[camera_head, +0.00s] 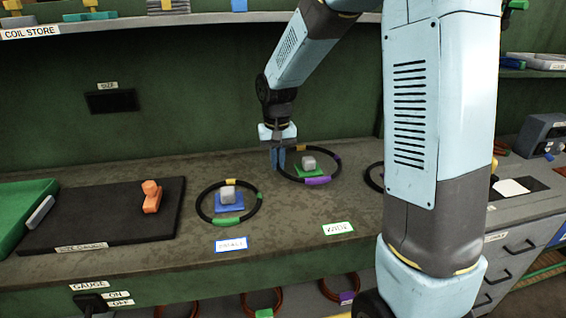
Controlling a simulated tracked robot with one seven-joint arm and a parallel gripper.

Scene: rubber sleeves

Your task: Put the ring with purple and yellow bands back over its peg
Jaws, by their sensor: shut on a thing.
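The black ring with purple and yellow bands (318,180) is on the bench's right-middle part. In the picture it encircles a grey peg (309,163) on a green base (318,172). I cannot tell whether the ring rests flat on the bench or hangs slightly above it. My gripper (278,160) points down at the ring's left side and is shut on the ring there. The fingers hide that part of the ring.
A ring with yellow and green bands (230,221) lies around another grey peg (228,192) on a blue base, to the left. Another ring (372,177) is mostly hidden behind my arm. A dark mat (90,225) with an orange piece (152,196) lies further left.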

